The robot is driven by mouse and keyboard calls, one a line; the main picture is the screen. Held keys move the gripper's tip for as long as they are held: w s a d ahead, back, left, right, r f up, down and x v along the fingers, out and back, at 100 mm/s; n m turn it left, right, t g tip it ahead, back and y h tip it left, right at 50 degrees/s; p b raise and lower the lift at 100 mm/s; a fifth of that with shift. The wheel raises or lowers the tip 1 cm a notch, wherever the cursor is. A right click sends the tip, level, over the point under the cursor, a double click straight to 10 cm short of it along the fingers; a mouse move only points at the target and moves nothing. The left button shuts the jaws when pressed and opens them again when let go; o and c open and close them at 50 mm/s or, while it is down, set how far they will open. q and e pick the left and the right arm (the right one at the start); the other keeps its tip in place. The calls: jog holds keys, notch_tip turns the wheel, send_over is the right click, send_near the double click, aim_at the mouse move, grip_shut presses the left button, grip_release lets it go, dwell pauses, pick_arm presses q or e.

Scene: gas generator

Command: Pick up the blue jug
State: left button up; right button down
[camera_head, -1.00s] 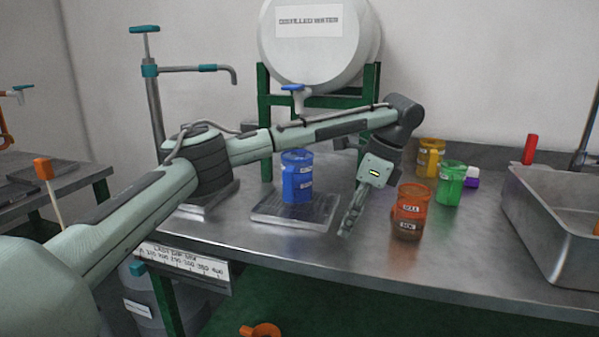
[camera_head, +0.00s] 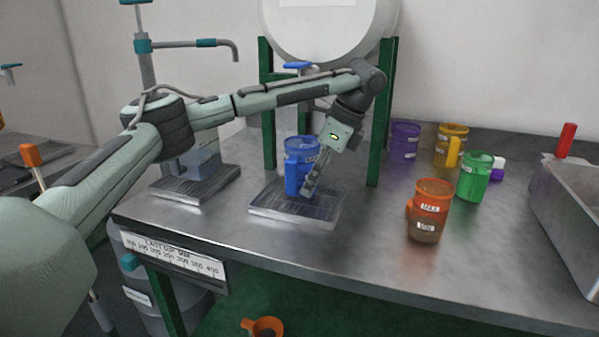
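The blue jug (camera_head: 297,160) stands upright on a metal drip tray (camera_head: 265,207) under the tap of the white barrel. My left gripper (camera_head: 309,190) points down and to the left, with its fingers in front of the jug's right side. The fingers overlap the jug in the picture; I cannot tell whether they touch it. The gripper is seen side-on, so its finger gap is hidden. My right gripper is not in view.
An orange jug (camera_head: 430,208) with brown liquid, a green jug (camera_head: 474,178), a yellow jug (camera_head: 451,143) and a purple jug (camera_head: 405,140) stand to the right. A metal sink (camera_head: 570,215) is at the far right. The green stand's leg (camera_head: 381,120) is close to my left arm.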

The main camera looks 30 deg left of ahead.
aim_at(289, 194)
pick_arm(q)
jog(key=a, duration=0.2)
jog(key=s+a, duration=0.1)
jog(key=shift+a, duration=0.4)
jog(key=shift+x, duration=1.4)
jog(key=shift+w+d, duration=0.1)
jog(key=shift+d, duration=0.05)
jog(key=shift+c, duration=0.3)
grip_shut()
